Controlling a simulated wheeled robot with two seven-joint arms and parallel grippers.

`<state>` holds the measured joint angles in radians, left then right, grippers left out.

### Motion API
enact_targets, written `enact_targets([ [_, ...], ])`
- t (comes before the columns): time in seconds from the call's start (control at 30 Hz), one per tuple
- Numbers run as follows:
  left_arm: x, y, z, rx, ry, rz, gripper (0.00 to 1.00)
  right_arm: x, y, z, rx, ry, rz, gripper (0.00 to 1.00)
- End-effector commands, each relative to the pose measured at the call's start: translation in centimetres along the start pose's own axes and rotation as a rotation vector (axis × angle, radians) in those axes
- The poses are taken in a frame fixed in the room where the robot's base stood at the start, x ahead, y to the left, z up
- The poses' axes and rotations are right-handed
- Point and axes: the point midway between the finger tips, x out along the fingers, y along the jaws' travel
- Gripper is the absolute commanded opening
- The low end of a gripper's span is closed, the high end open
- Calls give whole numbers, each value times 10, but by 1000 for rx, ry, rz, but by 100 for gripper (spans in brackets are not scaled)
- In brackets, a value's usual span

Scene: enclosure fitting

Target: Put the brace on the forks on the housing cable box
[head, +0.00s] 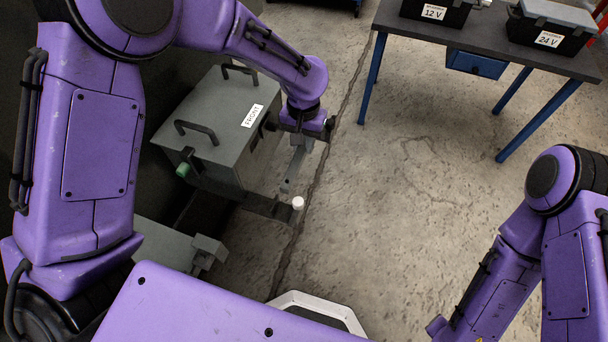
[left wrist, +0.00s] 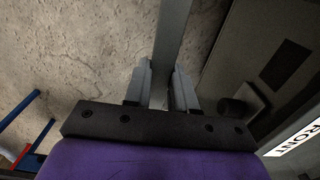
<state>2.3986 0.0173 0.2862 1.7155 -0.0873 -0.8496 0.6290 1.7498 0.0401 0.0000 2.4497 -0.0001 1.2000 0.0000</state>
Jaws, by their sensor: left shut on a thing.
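The housing cable box (head: 215,125) is a grey box with a FRONT label and two dark handles on its lid. It stands left of centre in the head view and shows at the right in the left wrist view (left wrist: 265,60). A dark bar (head: 262,206) juts out low at its front, with a white tip and a green knob near it; I cannot tell whether these are the forks. My left gripper (head: 302,138) is shut on the brace (head: 293,168), a grey bar hanging below it, beside the box's front. The left wrist view shows the brace (left wrist: 174,35) between the fingers. My right gripper is out of view.
A table (head: 480,42) with 12 V and 24 V cases stands at the back right. A grey block (head: 207,251) sits low at the left, below the box. The concrete floor in the middle is clear.

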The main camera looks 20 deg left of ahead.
Motion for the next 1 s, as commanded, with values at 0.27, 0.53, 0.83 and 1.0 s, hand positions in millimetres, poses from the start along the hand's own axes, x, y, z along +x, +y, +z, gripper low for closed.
enact_targets([
  [0.27,49,1,0,2,0,0,0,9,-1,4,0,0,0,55],
  [0.53,84,1,0,4,1,0,0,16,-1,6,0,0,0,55],
  [0.83,86,1,0,3,0,0,0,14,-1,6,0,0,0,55],
  [1.0,86,1,0,3,0,0,51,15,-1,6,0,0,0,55],
])
